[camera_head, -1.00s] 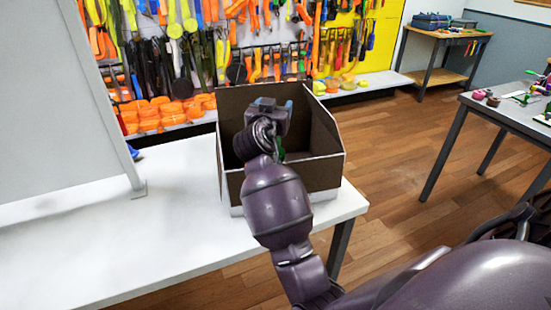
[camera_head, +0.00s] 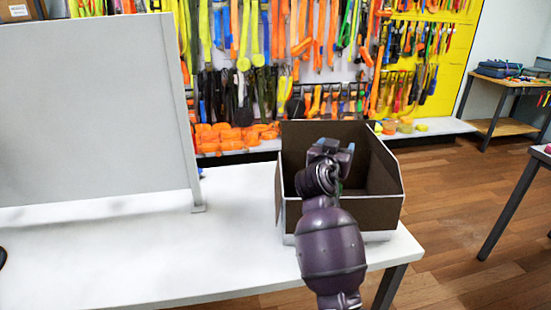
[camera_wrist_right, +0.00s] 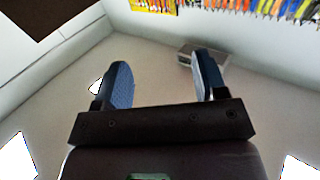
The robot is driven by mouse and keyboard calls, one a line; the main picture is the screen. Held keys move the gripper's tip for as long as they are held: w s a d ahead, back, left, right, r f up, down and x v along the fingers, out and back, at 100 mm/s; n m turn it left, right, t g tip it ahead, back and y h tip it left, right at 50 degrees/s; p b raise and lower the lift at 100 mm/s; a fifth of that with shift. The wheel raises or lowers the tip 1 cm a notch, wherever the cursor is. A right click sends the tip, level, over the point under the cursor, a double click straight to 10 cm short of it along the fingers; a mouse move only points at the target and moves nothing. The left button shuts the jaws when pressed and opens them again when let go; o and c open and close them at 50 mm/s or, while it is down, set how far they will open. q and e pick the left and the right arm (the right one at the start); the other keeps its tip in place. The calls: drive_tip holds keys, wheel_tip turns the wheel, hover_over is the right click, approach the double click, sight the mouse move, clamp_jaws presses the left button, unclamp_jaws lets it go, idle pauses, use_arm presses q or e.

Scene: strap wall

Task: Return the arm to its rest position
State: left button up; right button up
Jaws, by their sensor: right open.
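My right arm reaches up from the lower middle of the head view to the brown open-topped box (camera_head: 300,215). My right gripper (camera_head: 331,147) is in front of the box's opening in that view, with its blue finger pads partly showing. In the right wrist view the gripper (camera_wrist_right: 163,82) has its two fingers wide apart, with nothing between them. The arm hides part of the box's inside, and I cannot tell how deep the gripper is. My left gripper is not to be made out.
The box stands near the right end of the white table (camera_head: 130,255). A large grey panel (camera_head: 90,110) stands upright on the table's left. Behind is a wall of hanging straps (camera_head: 320,40). Another table (camera_head: 515,200) is at the right edge. Wooden floor lies between.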

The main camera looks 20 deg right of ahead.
drive_tip(key=w+a+n+t+y, duration=0.3)
drive_tip(key=a+n+t+y, duration=0.1)
drive_tip(key=a+n, duration=0.2)
drive_tip(key=s+a+f+n+t+y, duration=0.1)
drive_tip(key=s+a+f+n+y, duration=0.15)
drive_tip(key=f, duration=0.35)
drive_tip(key=s+a+f+n+t+y, duration=0.1)
drive_tip(key=s+a+f+n+y, duration=0.1)
drive_tip(key=s+a+f+y, duration=0.3)
drive_tip(key=s+f+g+y, duration=0.2)
drive_tip(key=s+f+g, duration=0.4)
drive_tip(key=s+f, duration=1.9)
drive_tip(key=shift+s+d+g, duration=0.15)
drive_tip(key=shift+s+g, duration=0.15)
drive_tip(key=shift+s, duration=0.6)
